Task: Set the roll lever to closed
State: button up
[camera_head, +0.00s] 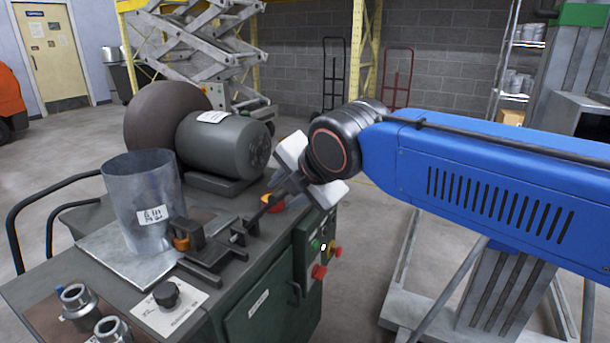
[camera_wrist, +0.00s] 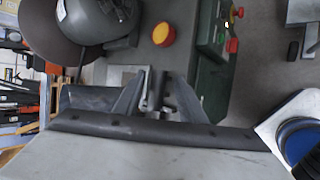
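A dark metal clamp-like assembly (camera_head: 205,250) with an orange-tipped part (camera_head: 181,242) and small upright pieces stands on the bench beside the sheet-metal cylinder (camera_head: 145,200). A black knob (camera_head: 166,294) sits on a white label plate in front of it. I cannot tell for certain which part is the roll lever, nor its setting. My gripper (camera_head: 262,212) reaches down over the bench, just right of the clamp assembly. In the wrist view my gripper (camera_wrist: 158,92) has its fingers apart, with thin metal parts (camera_wrist: 144,90) visible between or beyond them; contact is unclear.
A red and yellow stop button (camera_wrist: 163,34) is close to my gripper. A grey motor (camera_head: 225,145) and a brown disc (camera_head: 165,108) stand behind. A green control box (camera_head: 315,250) with buttons is at the right edge. Metal fittings (camera_head: 78,303) lie at front left.

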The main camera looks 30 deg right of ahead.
jog(key=v, duration=1.6)
jog(key=shift+f, duration=0.1)
dwell(0.4)
jog(key=d+f+m+g, duration=0.1)
jog(key=f+m+g, duration=0.1)
jog(key=f+m, duration=0.9)
jog(key=d+f+m+g, duration=0.2)
jog(key=f+m, duration=1)
jog(key=f, duration=0.4)
jog(key=shift+s+d+f+g+h, duration=0.3)
jog(key=shift+s+d+f+g, duration=0.05)
jog(key=shift+g, duration=0.05)
